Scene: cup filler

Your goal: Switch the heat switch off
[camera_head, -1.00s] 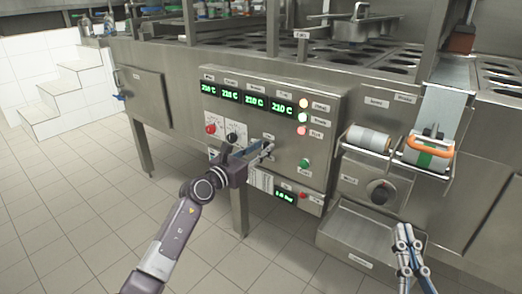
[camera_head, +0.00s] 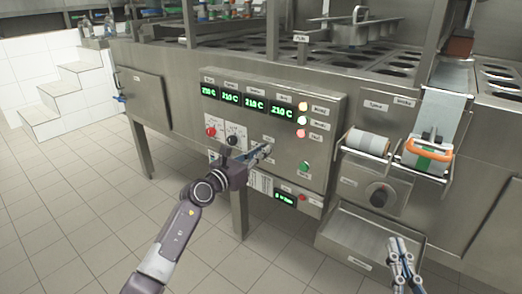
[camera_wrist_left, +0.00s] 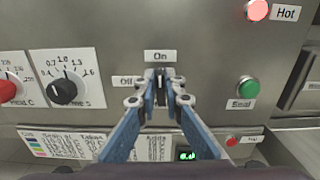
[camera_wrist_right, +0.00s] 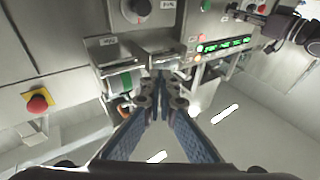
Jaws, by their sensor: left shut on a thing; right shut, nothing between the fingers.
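The heat switch (camera_wrist_left: 160,76) is a small dark rotary handle on the steel control panel (camera_head: 325,140). In the left wrist view its handle stands about upright, toward the "On" label (camera_wrist_left: 159,57), with the "Off" label (camera_wrist_left: 127,81) to its left. My left gripper (camera_wrist_left: 160,88) is shut on the switch handle, its two fingertips at either side of it. In the head view my left gripper (camera_head: 264,150) meets the panel, and its fingers hide most of the switch. My right gripper (camera_head: 394,243) is shut and empty, away from the panel at lower right.
The panel also carries a red knob (camera_wrist_left: 8,88), a black knob (camera_wrist_left: 64,91), a green "Seal" button (camera_wrist_left: 248,86) and a lit "Hot" lamp (camera_wrist_left: 258,10). Green displays (camera_head: 255,104) sit above. A steel tray (camera_head: 350,235) lies near my right gripper. Floor in front is clear.

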